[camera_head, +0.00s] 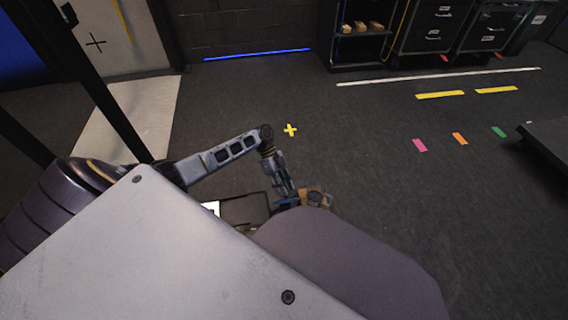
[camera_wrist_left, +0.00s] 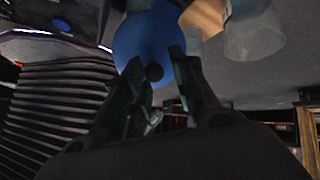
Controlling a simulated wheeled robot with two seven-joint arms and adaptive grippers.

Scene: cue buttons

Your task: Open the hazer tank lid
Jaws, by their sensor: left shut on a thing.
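My left gripper (camera_head: 287,190) reaches down beside my body in the head view. A small patch of a blue lid (camera_head: 288,201) shows at its fingertips. In the left wrist view the lid is a round blue disc (camera_wrist_left: 140,38) with a small dark knob (camera_wrist_left: 154,72). The fingers of my left gripper (camera_wrist_left: 157,62) stand on either side of the knob and are shut on the lid. Whether the lid is raised cannot be told. My body hides most of what lies under the gripper. My right gripper is not in view.
A dark box-like item (camera_head: 245,208) lies left of the gripper. A brown item (camera_head: 318,192) is just right of it. Clear cylinders (camera_wrist_left: 252,32) stand close to the lid in the wrist view. The floor (camera_head: 370,180) ahead is open, with a shelf (camera_head: 345,62) behind.

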